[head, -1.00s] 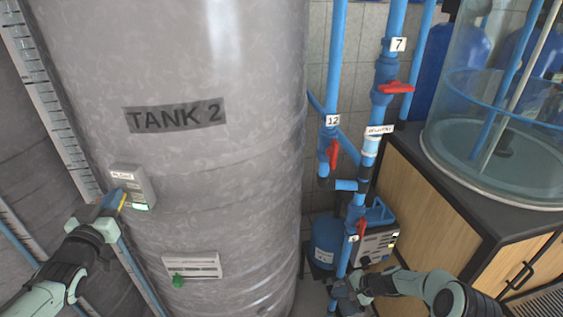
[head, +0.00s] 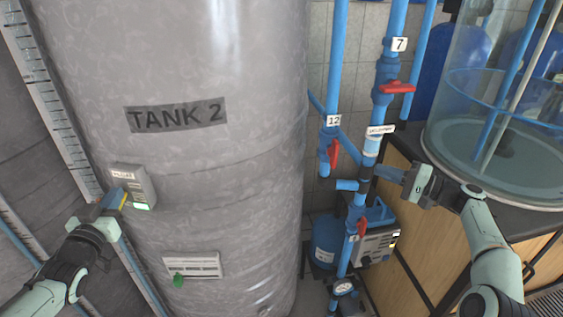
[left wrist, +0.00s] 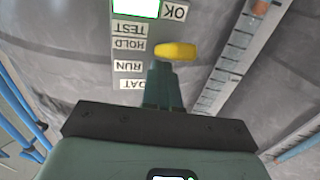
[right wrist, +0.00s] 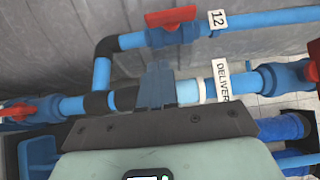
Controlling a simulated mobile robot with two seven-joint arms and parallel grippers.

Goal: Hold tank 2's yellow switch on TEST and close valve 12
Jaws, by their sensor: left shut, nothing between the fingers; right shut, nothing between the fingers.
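The switch box (head: 133,186) is on the grey tank marked TANK 2 (head: 176,114). Its yellow switch (left wrist: 176,51) shows in the left wrist view beside the TEST and HOLD labels, nearer the HOLD one. My left gripper (head: 117,201) is shut with its tips at the switch; I cannot tell whether they touch. Valve 12's red handle (head: 333,154) lies along its blue pipe below the 12 tag; it also shows in the right wrist view (right wrist: 170,17). My right gripper (head: 380,172) is shut and empty, right of and a little below valve 12, by the delivery pipe.
Valve 7's red handle (head: 396,88) is higher to the right, and another red handle (head: 361,227) is lower down. A blue pump (head: 325,243) stands behind the pipes. A wooden cabinet (head: 423,225) with a clear tank (head: 490,110) is at right.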

